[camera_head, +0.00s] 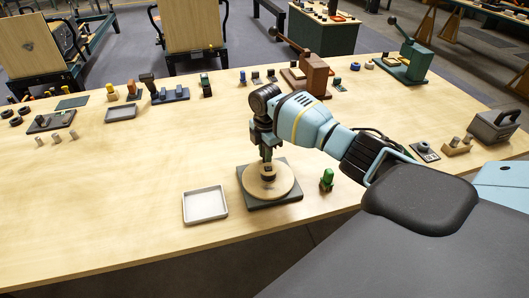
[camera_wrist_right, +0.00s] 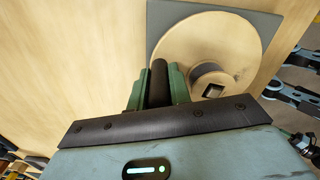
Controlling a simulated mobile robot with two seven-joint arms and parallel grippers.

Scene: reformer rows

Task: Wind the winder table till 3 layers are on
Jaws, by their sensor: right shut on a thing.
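The winder table is a round pale wooden disc (camera_head: 284,187) on a dark square base plate (camera_head: 290,203) near the front edge of the bench. In the right wrist view the disc (camera_wrist_right: 188,45) shows with a dark-wound spool (camera_wrist_right: 213,80) standing on it. My right gripper (camera_head: 266,156) points down over the disc. Its green fingers (camera_wrist_right: 157,90) are shut on a dark upright handle (camera_wrist_right: 158,78) beside the spool. The lower end of the handle is partly hidden, and I cannot count the layers on the spool. My left gripper is in neither view.
A white shallow tray (camera_head: 205,205) lies just left of the winder, and a small green piece (camera_head: 327,179) stands to its right. A brown wooden block device (camera_head: 313,75) and several small parts line the back.

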